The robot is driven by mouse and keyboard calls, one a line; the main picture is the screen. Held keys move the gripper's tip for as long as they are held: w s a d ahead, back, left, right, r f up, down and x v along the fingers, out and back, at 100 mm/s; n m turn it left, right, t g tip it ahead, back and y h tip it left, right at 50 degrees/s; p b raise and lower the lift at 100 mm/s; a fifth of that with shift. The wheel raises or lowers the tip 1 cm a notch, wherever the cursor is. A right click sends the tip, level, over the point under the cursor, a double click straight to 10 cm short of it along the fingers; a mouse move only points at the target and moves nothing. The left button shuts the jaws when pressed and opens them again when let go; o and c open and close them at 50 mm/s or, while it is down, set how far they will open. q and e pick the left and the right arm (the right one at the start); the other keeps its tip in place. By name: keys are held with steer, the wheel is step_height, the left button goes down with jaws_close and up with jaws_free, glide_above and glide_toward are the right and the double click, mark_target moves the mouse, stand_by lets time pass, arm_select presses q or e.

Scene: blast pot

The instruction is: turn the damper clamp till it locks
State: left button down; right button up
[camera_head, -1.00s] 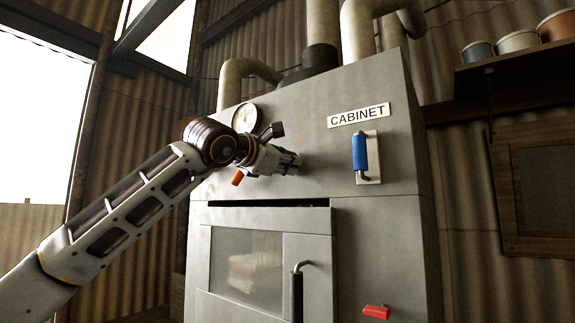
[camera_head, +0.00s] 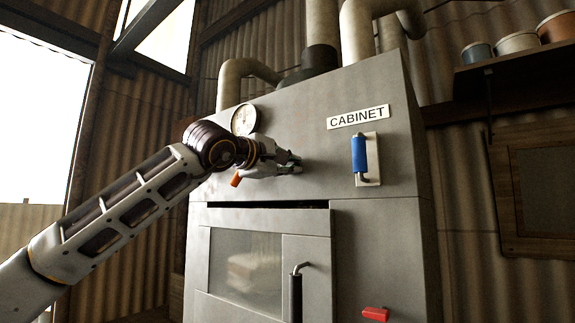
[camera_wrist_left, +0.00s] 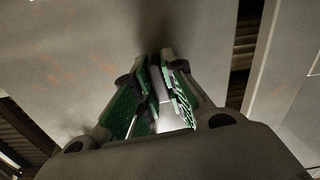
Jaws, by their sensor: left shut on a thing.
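My left gripper (camera_head: 292,163) is at the cabinet's upper front, left of the blue handle. In the left wrist view its green-padded fingers (camera_wrist_left: 153,62) are close together on a narrow pale piece, which I take to be the damper clamp (camera_wrist_left: 157,80). The fingers hide most of the clamp, so its shape and whether it is locked cannot be told. An orange-tipped part (camera_head: 236,179) shows just below my left wrist. My right gripper is in neither view.
The grey cabinet (camera_head: 385,235) has a round gauge (camera_head: 244,119), a blue handle (camera_head: 359,155) and a red lever (camera_head: 375,314). Below my gripper is a windowed door (camera_head: 240,265) with a dark upright handle (camera_head: 296,290). Pots stand on a shelf (camera_head: 520,72) at the right.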

arm_select(q)
steer(key=shift+d+f+m, duration=0.1)
steer(key=shift+f+m, duration=0.15)
steer(key=shift+m, duration=0.25)
steer(key=c, duration=1.5)
jaws_free()
steer(key=shift+r, duration=0.15)
steer(key=v, duration=1.2)
